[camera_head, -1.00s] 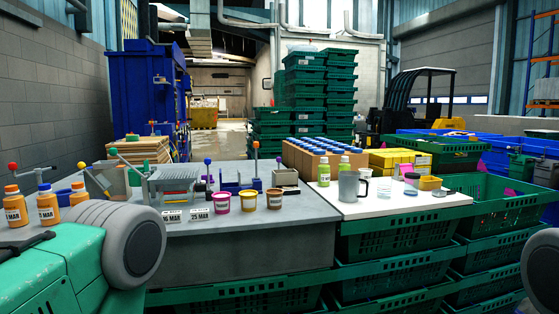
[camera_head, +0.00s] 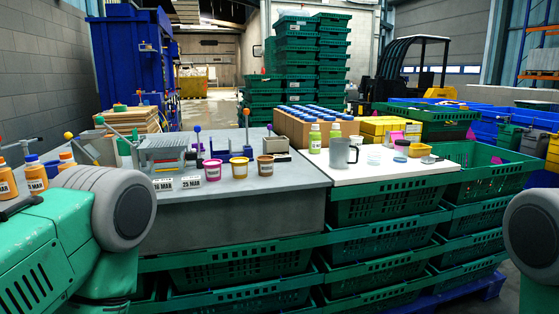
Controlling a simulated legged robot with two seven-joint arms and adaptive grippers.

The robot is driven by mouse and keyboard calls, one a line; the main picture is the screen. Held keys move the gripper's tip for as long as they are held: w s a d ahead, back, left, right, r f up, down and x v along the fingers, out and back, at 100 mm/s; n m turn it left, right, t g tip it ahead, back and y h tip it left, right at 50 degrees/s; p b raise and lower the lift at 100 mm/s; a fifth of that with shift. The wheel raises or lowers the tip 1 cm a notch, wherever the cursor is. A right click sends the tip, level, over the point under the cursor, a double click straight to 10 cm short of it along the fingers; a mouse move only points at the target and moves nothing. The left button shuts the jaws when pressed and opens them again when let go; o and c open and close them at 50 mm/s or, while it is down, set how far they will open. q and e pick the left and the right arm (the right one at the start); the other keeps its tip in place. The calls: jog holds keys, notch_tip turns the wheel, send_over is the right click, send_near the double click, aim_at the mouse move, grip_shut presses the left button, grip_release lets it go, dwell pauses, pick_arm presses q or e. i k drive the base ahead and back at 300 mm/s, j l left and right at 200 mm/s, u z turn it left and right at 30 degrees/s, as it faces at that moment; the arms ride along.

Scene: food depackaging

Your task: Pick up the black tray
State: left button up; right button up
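No clear black tray can be made out. A dark flat item (camera_head: 20,207) lies at the far left of the grey bench (camera_head: 250,215), partly hidden behind my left arm; I cannot tell whether it is the tray. Neither gripper shows. Only the green and grey upper part of my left arm fills the lower left, and part of my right arm shows at the right edge.
Orange bottles (camera_head: 35,175) stand at the bench's left. Small pots (camera_head: 239,167) and hand presses stand along it. A grey jug (camera_head: 342,153) stands on a white board (camera_head: 380,170). Stacked green crates (camera_head: 380,240) stand below and to the right. A brown box (camera_head: 305,130) stands behind.

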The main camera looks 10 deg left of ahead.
aim_at(283, 157)
jog(key=i+l, duration=0.1)
jog(key=i, duration=0.35)
jog(key=i+l+z, duration=0.1)
jog(key=i, duration=0.3)
